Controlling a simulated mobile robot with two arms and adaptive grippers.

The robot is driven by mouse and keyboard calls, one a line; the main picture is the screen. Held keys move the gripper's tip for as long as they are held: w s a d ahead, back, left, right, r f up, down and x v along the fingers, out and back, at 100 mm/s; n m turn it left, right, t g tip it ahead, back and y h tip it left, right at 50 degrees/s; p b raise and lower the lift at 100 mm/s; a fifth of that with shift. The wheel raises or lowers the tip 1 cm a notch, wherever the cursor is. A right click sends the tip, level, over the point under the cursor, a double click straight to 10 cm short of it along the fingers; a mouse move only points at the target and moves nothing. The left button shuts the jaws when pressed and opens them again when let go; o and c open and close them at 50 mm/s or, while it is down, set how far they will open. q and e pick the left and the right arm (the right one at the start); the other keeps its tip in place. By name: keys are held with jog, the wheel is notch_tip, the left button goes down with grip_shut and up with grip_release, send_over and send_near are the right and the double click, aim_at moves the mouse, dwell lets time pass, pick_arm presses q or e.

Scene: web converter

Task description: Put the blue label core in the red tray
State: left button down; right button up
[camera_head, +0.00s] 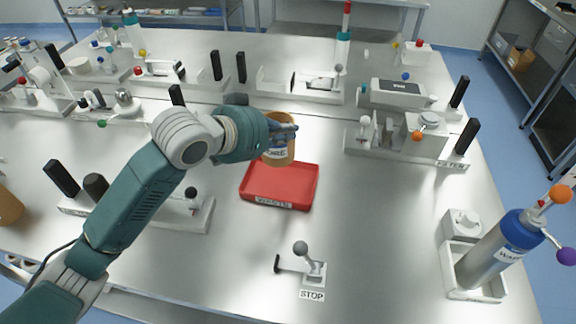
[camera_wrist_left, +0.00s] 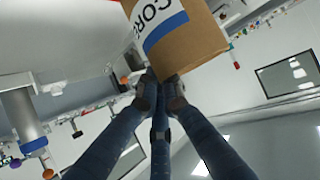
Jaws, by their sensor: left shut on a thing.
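The label core (camera_head: 279,150) is a brown cardboard cylinder with a white label that reads CORE and a blue stripe. My left gripper (camera_head: 284,131) is shut on it at its upper part. In the left wrist view the core (camera_wrist_left: 205,45) shows large at the top, at the tips of the left gripper's fingers (camera_wrist_left: 160,82). The red tray (camera_head: 282,187) lies on the steel table just in front of the core and looks empty. In the head view the core overlaps the tray's far edge. I cannot tell its height exactly. My right gripper is not in view.
A lever marked STOP (camera_head: 312,270) stands in front of the tray. A grey-blue bottle (camera_head: 492,255) stands in a white holder at the right. White machine units (camera_head: 410,135) line the back and right. The table is clear right of the tray.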

pick_arm(q)
notch_tip(320, 180, down, 11)
jog(key=p, duration=0.1)
jog(key=shift+d+f, duration=0.15)
jog(key=shift+f, duration=0.05)
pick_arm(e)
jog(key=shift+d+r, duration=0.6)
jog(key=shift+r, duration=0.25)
pick_arm(q)
jog(key=shift+f, duration=0.15)
jog(key=c, duration=1.9)
grip_release()
jog(key=shift+c, duration=0.2)
jog(key=b+v, duration=0.1)
jog(key=v, duration=1.1)
jog(key=shift+b, duration=0.35)
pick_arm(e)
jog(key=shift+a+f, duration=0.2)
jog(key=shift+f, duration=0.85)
